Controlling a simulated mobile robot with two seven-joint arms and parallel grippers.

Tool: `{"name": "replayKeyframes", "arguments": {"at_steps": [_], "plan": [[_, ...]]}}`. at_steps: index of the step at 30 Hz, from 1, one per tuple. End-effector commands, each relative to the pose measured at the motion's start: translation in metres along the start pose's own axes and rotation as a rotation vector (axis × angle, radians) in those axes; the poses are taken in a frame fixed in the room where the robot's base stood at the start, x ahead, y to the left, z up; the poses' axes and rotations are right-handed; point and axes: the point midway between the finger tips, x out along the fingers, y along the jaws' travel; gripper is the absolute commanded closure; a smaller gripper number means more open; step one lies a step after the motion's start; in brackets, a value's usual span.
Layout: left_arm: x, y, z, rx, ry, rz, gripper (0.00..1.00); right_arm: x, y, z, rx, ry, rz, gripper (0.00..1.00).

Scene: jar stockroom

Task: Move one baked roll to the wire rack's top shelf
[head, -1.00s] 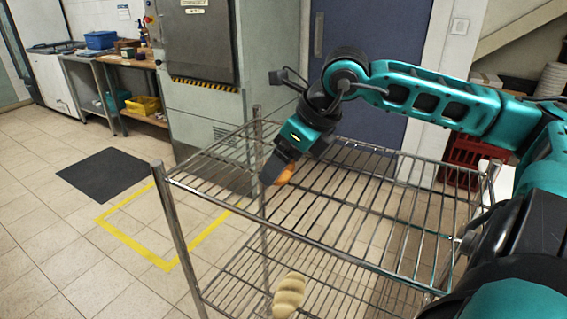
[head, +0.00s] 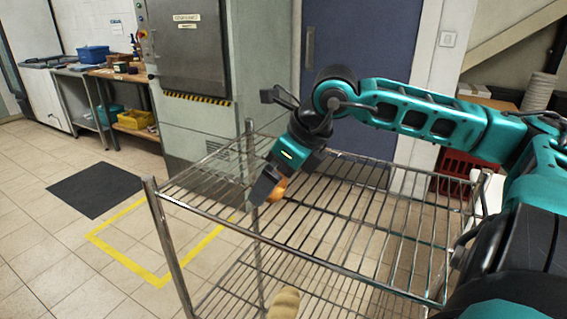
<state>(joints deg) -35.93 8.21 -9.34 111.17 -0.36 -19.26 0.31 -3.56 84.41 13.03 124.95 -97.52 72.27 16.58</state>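My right gripper (head: 270,187) comes in from the right over the far left part of the wire rack's top shelf (head: 330,215), pointing down and left. An orange-brown baked roll (head: 278,190) sits at its fingertips and appears gripped; one dark finger shows on its left, the other is hidden. Whether the roll touches the shelf wires I cannot tell. A pale, ridged roll (head: 284,304) lies on the lower shelf, cut off by the bottom edge. My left gripper is out of view.
The top shelf is otherwise bare. A grey oven-like cabinet (head: 190,110) and a blue door (head: 350,60) stand behind it. A dark mat (head: 95,189) and a yellow floor marking (head: 155,278) lie left. A red crate (head: 452,172) stands behind right.

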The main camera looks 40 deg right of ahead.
Motion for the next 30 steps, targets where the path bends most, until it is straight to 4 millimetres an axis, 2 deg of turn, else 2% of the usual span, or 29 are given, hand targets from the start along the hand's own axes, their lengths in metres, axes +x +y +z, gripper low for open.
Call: {"name": "replayKeyframes", "arguments": {"at_steps": [1,4,8,15,19,24,30], "plan": [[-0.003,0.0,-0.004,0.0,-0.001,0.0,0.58,-0.004,0.0,0.002,0.0,0.0,0.0,0.0],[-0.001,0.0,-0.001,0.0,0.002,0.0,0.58,-0.01,0.001,0.002,0.001,-0.006,0.002,0.0],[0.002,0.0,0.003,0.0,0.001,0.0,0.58,-0.029,0.001,0.002,0.001,-0.009,0.003,0.0],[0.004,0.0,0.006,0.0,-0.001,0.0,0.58,-0.083,-0.001,0.003,0.0,-0.007,-0.002,0.0],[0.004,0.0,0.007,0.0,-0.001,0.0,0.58,-0.105,0.0,0.002,0.0,-0.005,-0.002,0.0],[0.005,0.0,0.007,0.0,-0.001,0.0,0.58,-0.119,0.0,0.002,-0.001,-0.001,-0.001,0.0],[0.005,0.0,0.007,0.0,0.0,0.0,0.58,-0.122,0.0,0.001,0.0,-0.001,0.0,0.0]]}}
